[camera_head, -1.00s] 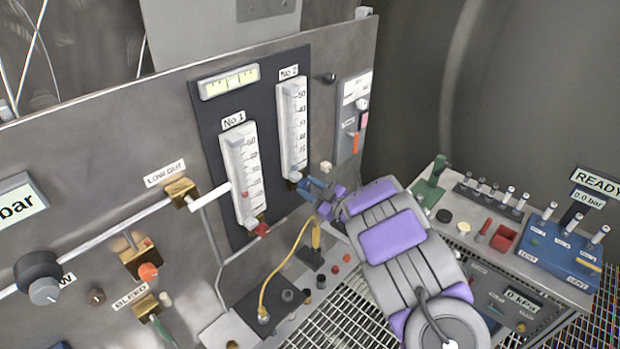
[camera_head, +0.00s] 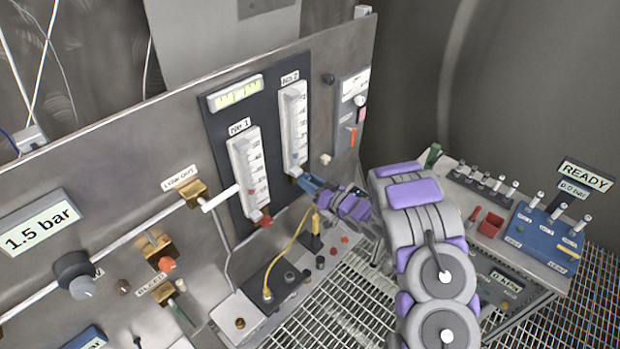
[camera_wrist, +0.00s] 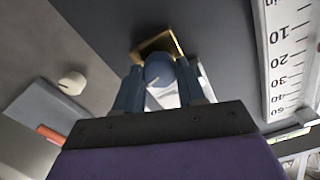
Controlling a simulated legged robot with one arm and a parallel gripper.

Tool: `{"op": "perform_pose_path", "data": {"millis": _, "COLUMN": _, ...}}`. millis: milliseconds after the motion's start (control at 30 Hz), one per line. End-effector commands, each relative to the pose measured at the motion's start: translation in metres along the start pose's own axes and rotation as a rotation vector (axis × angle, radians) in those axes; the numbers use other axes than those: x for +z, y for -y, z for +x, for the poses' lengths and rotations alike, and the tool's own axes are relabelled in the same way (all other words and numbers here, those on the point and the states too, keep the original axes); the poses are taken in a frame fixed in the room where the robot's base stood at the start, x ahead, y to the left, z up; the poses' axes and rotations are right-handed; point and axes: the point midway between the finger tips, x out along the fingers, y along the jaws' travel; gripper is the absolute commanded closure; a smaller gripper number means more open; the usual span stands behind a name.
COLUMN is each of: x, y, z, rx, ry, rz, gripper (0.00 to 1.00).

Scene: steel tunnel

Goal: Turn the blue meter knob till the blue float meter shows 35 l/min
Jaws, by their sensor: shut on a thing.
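The blue knob (camera_wrist: 158,68) shows in the wrist view against a brass fitting (camera_wrist: 160,44) on the dark panel. My gripper (camera_wrist: 160,80) is shut on it, one finger on each side. In the head view, my gripper (camera_head: 308,182) is at the foot of the No 2 float meter (camera_head: 293,130), and its fingers largely hide the knob. This meter is a white upright scale; its float reading is too small to make out. In the wrist view, part of its white body shows behind the fingers.
The No 1 float meter (camera_head: 247,172), with a red knob (camera_head: 264,221), stands left of No 2; its scale (camera_wrist: 290,55) fills the wrist view's right side. A yellow cable (camera_head: 283,262) hangs below. A console with levers and switches (camera_head: 545,233) stands right of my arm.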

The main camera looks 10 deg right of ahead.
Motion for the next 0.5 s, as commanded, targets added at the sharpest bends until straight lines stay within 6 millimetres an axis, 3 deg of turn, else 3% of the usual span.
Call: {"op": "perform_pose_path", "data": {"millis": 500, "x": 0.0003, "y": -0.0019, "z": 0.0000, "rx": 0.003, "ry": -0.001, "rz": 0.057, "gripper": 0.91}}
